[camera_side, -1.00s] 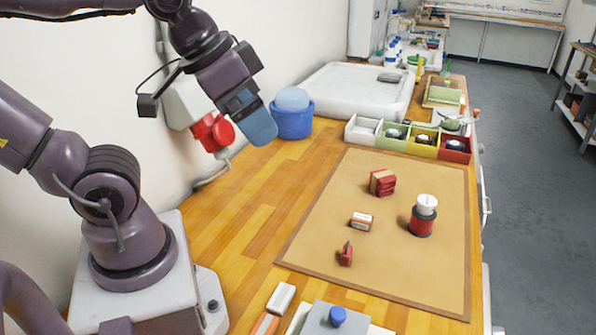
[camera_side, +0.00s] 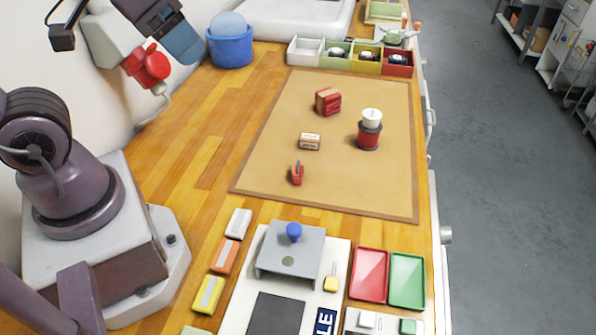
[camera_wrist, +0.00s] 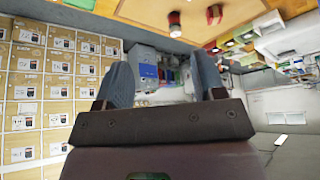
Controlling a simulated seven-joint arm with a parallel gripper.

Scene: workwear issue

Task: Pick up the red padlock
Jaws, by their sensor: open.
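The red padlock (camera_side: 297,174) appears to be the small red piece near the left front of the tan mat (camera_side: 375,190), in the side view. It is small, with a thin grey part at its top. My gripper (camera_side: 187,48) is at the top left of the side view, raised, left of the blue bucket and well away from the padlock. In the wrist view my gripper (camera_wrist: 163,78) shows two blue-grey fingers spread apart with nothing between them. I cannot make out the padlock in the wrist view.
On the mat are a white-and-red box (camera_side: 309,142), a red bundle (camera_side: 327,101) and a red spool with white top (camera_side: 369,136). A blue bucket (camera_side: 230,48) and colored bins (camera_side: 303,51) stand behind. Trays (camera_side: 369,274) and a grey stand (camera_side: 290,250) are in front.

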